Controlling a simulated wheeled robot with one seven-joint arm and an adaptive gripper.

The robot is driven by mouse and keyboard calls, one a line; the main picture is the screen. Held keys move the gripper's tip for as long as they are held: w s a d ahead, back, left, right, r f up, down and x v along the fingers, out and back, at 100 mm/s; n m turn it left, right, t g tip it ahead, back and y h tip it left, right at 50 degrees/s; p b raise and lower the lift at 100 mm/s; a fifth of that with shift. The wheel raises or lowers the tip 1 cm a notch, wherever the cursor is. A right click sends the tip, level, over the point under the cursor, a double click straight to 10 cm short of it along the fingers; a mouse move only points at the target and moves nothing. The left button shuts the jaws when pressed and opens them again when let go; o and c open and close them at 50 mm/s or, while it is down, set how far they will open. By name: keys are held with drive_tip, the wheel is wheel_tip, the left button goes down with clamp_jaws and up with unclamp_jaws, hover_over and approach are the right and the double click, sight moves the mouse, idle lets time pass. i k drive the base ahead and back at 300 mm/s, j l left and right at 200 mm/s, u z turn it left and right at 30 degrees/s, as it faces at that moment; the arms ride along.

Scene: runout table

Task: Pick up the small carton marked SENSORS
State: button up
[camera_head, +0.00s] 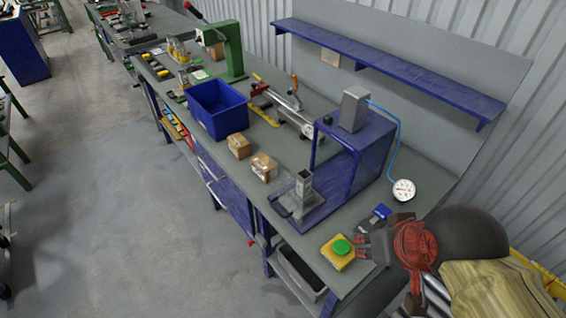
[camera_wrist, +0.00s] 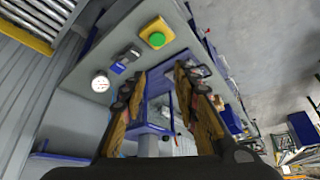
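Two small brown cartons stand on the grey bench top in the head view, between the blue bin and the blue press frame. The nearer carton (camera_head: 263,166) has a white label, and the farther carton (camera_head: 238,145) also shows a light label. The print is too small to read, so I cannot tell which is marked SENSORS. My gripper (camera_head: 368,246) is at the bench's near right end, well apart from the cartons. In the wrist view its two fingers (camera_wrist: 160,75) are spread with nothing between them.
A yellow box with a green button (camera_head: 341,247) lies beside my gripper; a dial gauge (camera_head: 403,190) is behind it. The blue press frame (camera_head: 350,150) and a grey metal fixture (camera_head: 301,197) stand between gripper and cartons. The blue bin (camera_head: 217,108) is beyond.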

sight(263, 166)
drive_tip(key=j+z, duration=0.2)
drive_tip(key=j, duration=0.55)
drive_tip(key=j+z, duration=0.2)
drive_tip(key=j, duration=0.6)
drive_tip(key=k+j+z, duration=0.2)
drive_tip(key=j, duration=0.55)
drive_tip(key=i, duration=0.4)
